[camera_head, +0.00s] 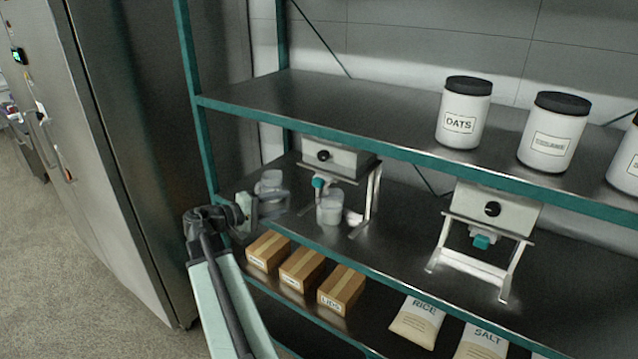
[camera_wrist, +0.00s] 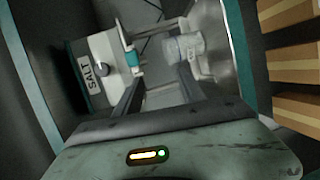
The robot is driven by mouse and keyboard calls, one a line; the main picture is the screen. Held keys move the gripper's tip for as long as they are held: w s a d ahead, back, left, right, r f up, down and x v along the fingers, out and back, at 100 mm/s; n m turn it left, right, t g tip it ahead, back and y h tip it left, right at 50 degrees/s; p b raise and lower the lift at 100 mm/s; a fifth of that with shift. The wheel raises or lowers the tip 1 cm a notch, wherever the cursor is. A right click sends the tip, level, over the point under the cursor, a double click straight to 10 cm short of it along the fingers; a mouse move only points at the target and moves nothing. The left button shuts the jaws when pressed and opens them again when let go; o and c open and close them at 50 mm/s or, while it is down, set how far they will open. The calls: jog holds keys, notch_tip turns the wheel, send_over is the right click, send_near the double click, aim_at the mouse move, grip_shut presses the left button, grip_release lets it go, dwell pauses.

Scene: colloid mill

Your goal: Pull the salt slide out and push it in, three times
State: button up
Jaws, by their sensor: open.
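The salt dispenser is a pale box (camera_wrist: 99,62) marked SALT in the wrist view. I take it to be the left dispenser (camera_head: 340,158) on the middle shelf in the head view, where its label cannot be read. Its teal slide (camera_head: 318,182) sits under the box and also shows in the wrist view (camera_wrist: 132,59). A pale cup (camera_head: 330,208) stands below the slide. My gripper (camera_head: 262,208) is open and empty at the shelf's left end, apart from the slide. In the wrist view its two dark fingers (camera_wrist: 157,78) point toward the dispenser and a cup.
A second dispenser (camera_head: 494,210) with a teal slide stands to the right. Cartons (camera_head: 302,269) and bags (camera_head: 417,321) lie on the lower shelf. Jars (camera_head: 463,112) stand above. A green shelf post (camera_head: 196,110) is at the left.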

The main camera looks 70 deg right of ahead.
aim_at(315, 184)
jog(key=s+d+r, duration=0.1)
jog(key=s+d, duration=0.2)
jog(key=s+d+r+g, duration=0.1)
jog(key=s+d, duration=0.2)
jog(key=s+d+r+g, duration=0.1)
jog(key=s+d, duration=0.2)
jog(key=shift+d+r+h, duration=0.1)
jog(key=shift+r+h, duration=0.3)
grip_shut()
dwell(1.0)
